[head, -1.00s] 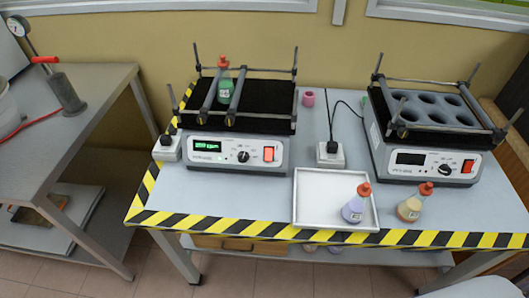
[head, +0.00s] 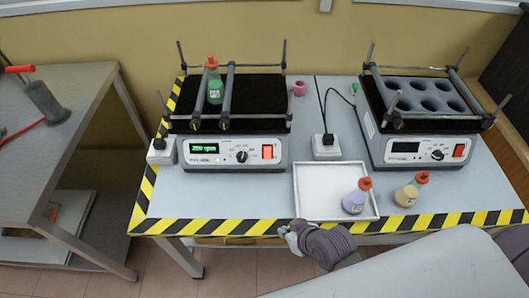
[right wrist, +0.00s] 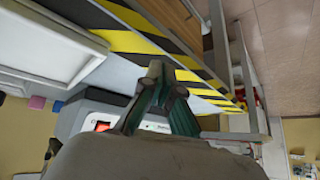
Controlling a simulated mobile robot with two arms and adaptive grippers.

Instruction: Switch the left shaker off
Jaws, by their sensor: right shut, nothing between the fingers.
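The left shaker (head: 222,166) stands on the taped table with its green display (head: 204,148) lit. Its red rocker switch (head: 267,152) is at the right of the front panel, beside the knob (head: 241,157). A flask with green contents (head: 214,83) is clamped between bars on its black platform. My right gripper (head: 288,232) is shut and empty at the table's front edge, below and in front of this shaker. In the right wrist view the gripper's fingertips (right wrist: 166,82) are close together, apart from the shaker's red switch (right wrist: 103,126). My left gripper is out of view.
The right shaker (head: 412,150) has a dark display. A white tray (head: 318,187) holds a purple flask (head: 356,197). A yellowish flask (head: 409,191) stands right of it. A socket box (head: 325,147) and pink cylinder (head: 299,88) are between the shakers. A grey side table (head: 70,95) is left.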

